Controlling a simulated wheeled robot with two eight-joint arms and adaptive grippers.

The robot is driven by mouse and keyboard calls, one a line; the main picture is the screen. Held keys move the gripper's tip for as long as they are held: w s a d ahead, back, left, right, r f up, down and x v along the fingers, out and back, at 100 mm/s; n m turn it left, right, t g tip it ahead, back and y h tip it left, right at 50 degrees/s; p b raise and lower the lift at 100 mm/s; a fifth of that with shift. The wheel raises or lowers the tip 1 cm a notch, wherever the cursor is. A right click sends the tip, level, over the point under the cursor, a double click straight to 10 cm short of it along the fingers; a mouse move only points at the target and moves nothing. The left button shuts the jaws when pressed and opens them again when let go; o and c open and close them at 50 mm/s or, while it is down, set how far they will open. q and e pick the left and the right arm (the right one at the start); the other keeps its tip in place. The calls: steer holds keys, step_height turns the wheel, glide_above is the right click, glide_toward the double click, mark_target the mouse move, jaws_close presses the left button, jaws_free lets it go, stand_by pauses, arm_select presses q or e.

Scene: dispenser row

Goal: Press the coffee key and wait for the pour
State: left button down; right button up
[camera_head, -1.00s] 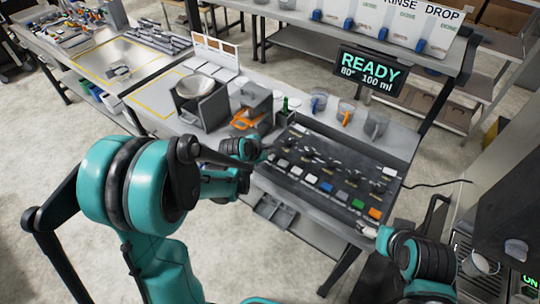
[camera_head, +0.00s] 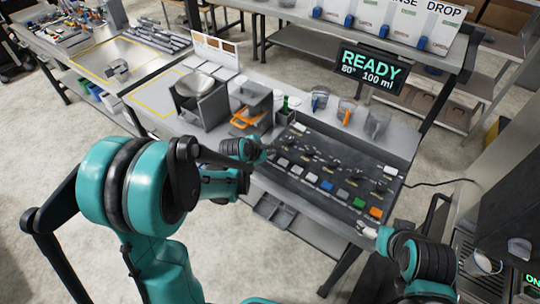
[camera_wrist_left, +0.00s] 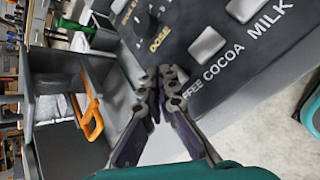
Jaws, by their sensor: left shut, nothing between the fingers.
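The dark control panel (camera_head: 330,165) carries a row of small keys along its front edge and dark knobs behind them. My left gripper (camera_wrist_left: 160,73) is shut and empty, with its fingertips at the partly covered "COFFEE" label. The coffee key itself is hidden by the fingertips there, so I cannot tell whether they touch it. The cocoa key (camera_wrist_left: 207,43) and milk key (camera_wrist_left: 243,9) show beside it. In the head view my left gripper (camera_head: 266,154) is at the panel's left end. The display (camera_head: 369,70) reads "READY 80° 100 ml". My right gripper (camera_head: 368,230) is near the orange key (camera_head: 376,211); its jaw state is unclear.
Clear jugs (camera_head: 347,112) stand behind the panel. A black cable (camera_head: 440,184) runs right. Open floor lies in front of the table.

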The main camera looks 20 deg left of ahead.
arm_select(q)
steer(key=shift+f+b, duration=0.45)
steer(key=shift+f, duration=0.05)
stand_by(0.7)
steer(key=shift+r, duration=0.15)
steer(key=shift+r+p, duration=0.7)
steer(key=shift+r, duration=0.1)
step_height(320, 180, up, 5)
steer(key=p, duration=0.4)
steer(key=shift+s, duration=0.1)
stand_by(0.4)
